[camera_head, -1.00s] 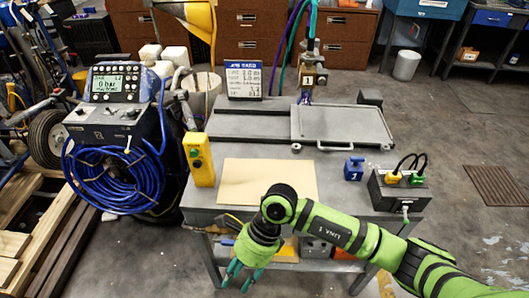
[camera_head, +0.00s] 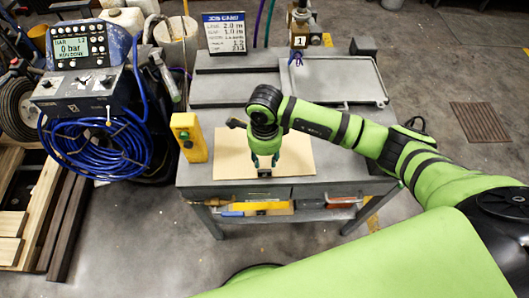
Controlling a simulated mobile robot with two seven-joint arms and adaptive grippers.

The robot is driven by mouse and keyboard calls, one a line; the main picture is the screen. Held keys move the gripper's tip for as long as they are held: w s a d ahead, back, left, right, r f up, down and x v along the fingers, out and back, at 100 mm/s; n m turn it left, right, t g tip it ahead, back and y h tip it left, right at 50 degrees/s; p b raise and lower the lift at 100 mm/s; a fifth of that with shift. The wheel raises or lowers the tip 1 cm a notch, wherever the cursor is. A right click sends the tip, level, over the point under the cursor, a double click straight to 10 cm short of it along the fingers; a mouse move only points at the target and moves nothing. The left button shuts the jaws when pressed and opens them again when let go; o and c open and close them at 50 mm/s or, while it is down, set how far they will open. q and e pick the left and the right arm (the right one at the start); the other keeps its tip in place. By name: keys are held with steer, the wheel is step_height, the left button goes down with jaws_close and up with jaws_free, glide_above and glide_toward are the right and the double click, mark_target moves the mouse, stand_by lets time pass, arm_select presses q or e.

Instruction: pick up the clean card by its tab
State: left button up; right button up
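The tan card (camera_head: 229,158) lies flat on the grey workbench near its front edge. I cannot tell whether the fingertips touch the card. My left gripper is not in view.
A yellow control box (camera_head: 189,138) stands at the card's left. A grey tray (camera_head: 335,82) and an upright job card (camera_head: 224,32) are at the back. A console with a blue hose coil (camera_head: 95,150) is left of the bench. An open shelf with a yellow item (camera_head: 259,206) is below.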

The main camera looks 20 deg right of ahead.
mark_target(265, 170)
step_height(265, 170, down, 7)
steer(key=b, duration=0.5)
steer(key=shift+r, duration=0.2)
steer(key=shift+w+f+b, duration=0.1)
steer(key=shift+f+b, duration=0.2)
steer(key=shift+f, duration=0.05)
jaws_close()
steer(key=shift+r, duration=0.2)
stand_by(0.4)
steer(key=shift+r+p, duration=0.85)
steer(key=shift+r, duration=0.8)
